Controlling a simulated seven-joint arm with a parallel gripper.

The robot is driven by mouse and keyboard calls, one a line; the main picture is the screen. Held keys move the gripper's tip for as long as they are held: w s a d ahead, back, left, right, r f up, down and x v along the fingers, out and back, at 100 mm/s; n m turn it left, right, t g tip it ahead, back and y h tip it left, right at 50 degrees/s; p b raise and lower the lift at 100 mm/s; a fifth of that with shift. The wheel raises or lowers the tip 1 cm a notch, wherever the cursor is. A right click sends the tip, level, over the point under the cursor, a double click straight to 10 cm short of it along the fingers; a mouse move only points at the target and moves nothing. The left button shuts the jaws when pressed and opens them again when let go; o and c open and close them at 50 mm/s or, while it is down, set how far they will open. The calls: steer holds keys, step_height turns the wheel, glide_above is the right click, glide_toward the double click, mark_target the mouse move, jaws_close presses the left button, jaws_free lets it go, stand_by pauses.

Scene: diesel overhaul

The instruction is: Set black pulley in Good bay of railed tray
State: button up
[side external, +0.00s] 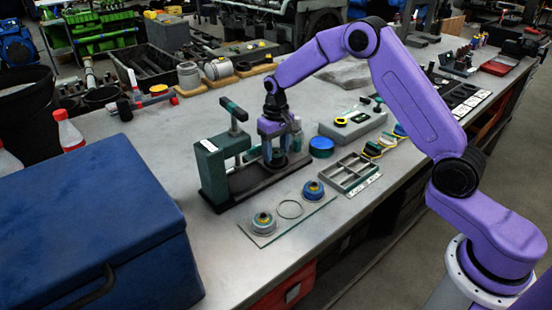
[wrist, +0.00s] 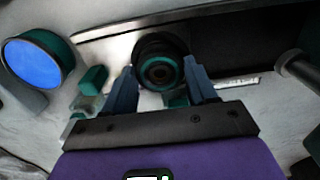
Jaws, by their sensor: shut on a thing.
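My gripper (side external: 277,145) points down over the base of a dark green bench press in the side view. In the wrist view its two fingers (wrist: 161,72) close around a round black part with a teal ring and a dark centre hole, which I take as the black pulley (wrist: 159,50). In the side view the fingers largely hide it, so I cannot tell if it still touches the press base. The railed tray (side external: 350,172), grey with several open bays, stands to the right of the press. Its front labels are too small to read, and its bays look empty.
The press (side external: 212,170) stands close left of my gripper. A blue-topped cylinder (side external: 321,147) stands between press and tray, and also shows in the wrist view (wrist: 33,63).

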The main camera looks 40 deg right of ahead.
mark_target(277, 152)
steer(key=shift+r, duration=1.85)
steer(key=shift+s+d+r, duration=0.1)
steer(key=shift+d, duration=0.05)
steer(key=s+d+r, duration=0.1)
steer(key=s+d, duration=0.4)
steer(key=s, duration=0.3)
steer(key=s+d+r, duration=0.1)
steer(key=s+d, duration=0.5)
steer(key=s, duration=0.2)
steer(key=shift+w+a+f, duration=0.1)
steer(key=shift+a+f, duration=0.05)
steer(key=shift+f, duration=1.2)
steer(key=shift+w+a+f, duration=0.1)
steer(key=shift+a+f, duration=0.05)
steer(key=shift+f, duration=1.2)
steer(key=shift+f, duration=1)
steer(key=o, duration=1.5)
steer(key=shift+c, duration=0.2)
